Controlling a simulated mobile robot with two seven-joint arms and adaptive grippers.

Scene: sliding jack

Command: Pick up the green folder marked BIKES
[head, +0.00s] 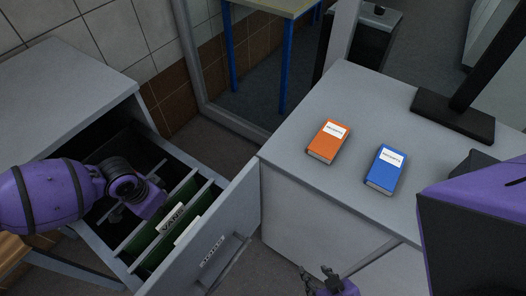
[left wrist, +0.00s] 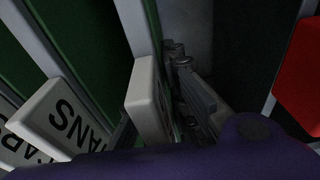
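Several green folders hang in the open drawer; one has a white tab reading VANS (head: 172,218).
The grey drawer front (head: 205,240) stands right of the folders. My right arm is close to that cabinet.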

